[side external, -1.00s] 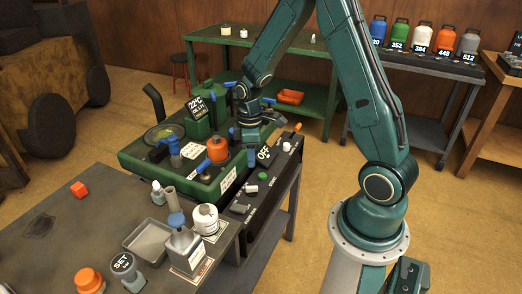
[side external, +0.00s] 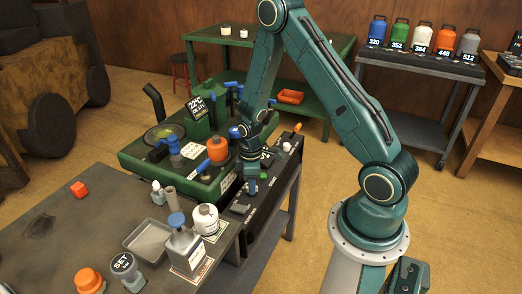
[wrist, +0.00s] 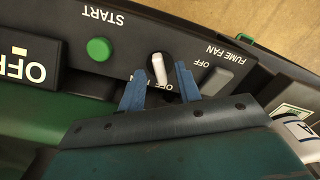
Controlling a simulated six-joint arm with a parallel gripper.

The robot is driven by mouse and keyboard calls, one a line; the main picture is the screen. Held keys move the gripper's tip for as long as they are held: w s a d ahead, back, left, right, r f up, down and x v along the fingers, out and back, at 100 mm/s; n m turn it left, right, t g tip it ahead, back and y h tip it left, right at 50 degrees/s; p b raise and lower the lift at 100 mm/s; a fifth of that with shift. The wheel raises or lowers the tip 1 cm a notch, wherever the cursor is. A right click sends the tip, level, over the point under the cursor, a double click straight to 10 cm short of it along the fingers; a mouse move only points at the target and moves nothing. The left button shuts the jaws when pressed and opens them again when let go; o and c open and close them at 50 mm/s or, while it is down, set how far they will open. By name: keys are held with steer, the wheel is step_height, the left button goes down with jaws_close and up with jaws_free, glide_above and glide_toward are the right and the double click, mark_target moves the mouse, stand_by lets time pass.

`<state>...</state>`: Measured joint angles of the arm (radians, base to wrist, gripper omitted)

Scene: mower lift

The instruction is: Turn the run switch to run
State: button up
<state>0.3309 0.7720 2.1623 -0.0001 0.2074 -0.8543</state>
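The run switch (wrist: 158,68) is a dark round knob with a white pointer bar on the black control panel. It shows in the wrist view between the START button and the fume fan switch. Its pointer stands nearly straight up and down in that picture. My gripper (wrist: 160,70) is open, with one blue finger on each side of the knob and a visible gap to the pointer. The fingers partly cover the lettering below the knob; an OFF mark shows there. In the side view my gripper (side external: 252,187) is low over the panel and hides the run switch.
The green START button (wrist: 98,49) is left of the switch, and a display reading OFF (wrist: 22,68) is farther left. The grey fume fan switch (wrist: 216,80) is close to the right finger. White and blue-capped bottles (side external: 184,245) stand on the grey table nearby.

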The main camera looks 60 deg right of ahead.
steer(key=shift+f, duration=0.35)
jaws_close()
steer(key=shift+m, duration=0.5)
steer(key=m, duration=1.1)
stand_by(0.4)
